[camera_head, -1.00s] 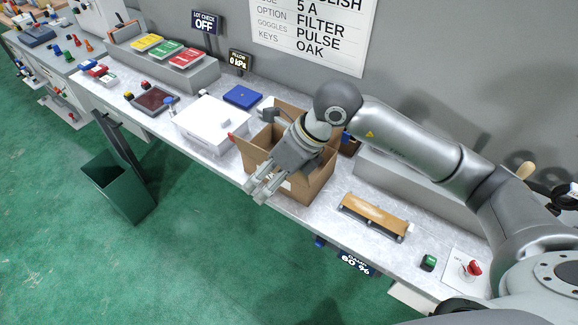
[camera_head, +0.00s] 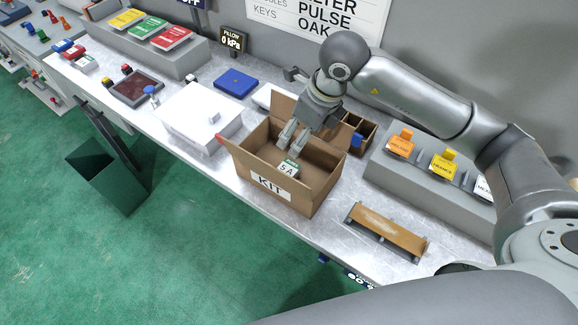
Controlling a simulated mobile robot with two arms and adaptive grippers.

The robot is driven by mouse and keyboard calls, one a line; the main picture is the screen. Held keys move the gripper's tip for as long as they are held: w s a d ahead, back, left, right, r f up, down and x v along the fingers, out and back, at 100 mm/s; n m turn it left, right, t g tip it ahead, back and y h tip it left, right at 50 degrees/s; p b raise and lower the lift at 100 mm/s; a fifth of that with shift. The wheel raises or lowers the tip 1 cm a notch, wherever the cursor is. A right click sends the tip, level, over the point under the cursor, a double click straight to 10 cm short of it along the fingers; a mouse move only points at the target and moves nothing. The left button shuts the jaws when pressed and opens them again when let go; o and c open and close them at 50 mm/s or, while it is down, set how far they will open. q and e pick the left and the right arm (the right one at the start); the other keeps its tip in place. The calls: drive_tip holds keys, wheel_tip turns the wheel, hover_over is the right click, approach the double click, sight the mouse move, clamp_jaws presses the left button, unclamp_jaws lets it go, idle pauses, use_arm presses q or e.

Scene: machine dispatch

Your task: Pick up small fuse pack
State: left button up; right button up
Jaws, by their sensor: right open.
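The small fuse pack (camera_head: 288,169) is a white and green box marked 5 A. It shows inside the open cardboard box labelled KIT (camera_head: 268,187), near its front wall. My right gripper (camera_head: 290,147) points down over the box opening, just behind the pack in the picture. Its fingers are apart with nothing between them, and I cannot tell whether they touch the pack. My left gripper is not in view.
The box's raised flaps stand around the gripper. A white case (camera_head: 198,118) and a blue pad (camera_head: 235,82) lie to the left. A brown roller-like part (camera_head: 386,232) lies to the right. A grey rack (camera_head: 425,183) holds coloured cards.

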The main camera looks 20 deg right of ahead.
use_arm(q)
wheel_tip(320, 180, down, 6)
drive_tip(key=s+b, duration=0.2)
drive_tip(key=b, duration=0.3)
use_arm(e)
wheel_tip(320, 180, down, 5)
drive_tip(key=p, duration=0.2)
hover_over(289, 168)
drive_tip(key=s+d, duration=0.1)
drive_tip(key=s, duration=0.1)
drive_tip(key=x, duration=0.4)
drive_tip(key=shift+s+d+f, duration=0.2)
drive_tip(key=shift+d+f, duration=0.2)
drive_tip(key=shift+f, duration=0.15)
drive_tip(key=shift+w+f, duration=0.1)
drive_tip(key=shift+f, duration=0.2)
drive_tip(key=shift+w+a+f+p, duration=0.1)
drive_tip(key=shift+a+f+p, duration=0.05)
drive_tip(key=shift+f+p, duration=0.4)
drive_tip(key=p+x, duration=0.1)
drive_tip(key=x, duration=0.2)
drive_tip(key=shift+f, duration=0.25)
drive_tip(key=shift+w+f, duration=0.2)
drive_tip(key=shift+f, duration=0.2)
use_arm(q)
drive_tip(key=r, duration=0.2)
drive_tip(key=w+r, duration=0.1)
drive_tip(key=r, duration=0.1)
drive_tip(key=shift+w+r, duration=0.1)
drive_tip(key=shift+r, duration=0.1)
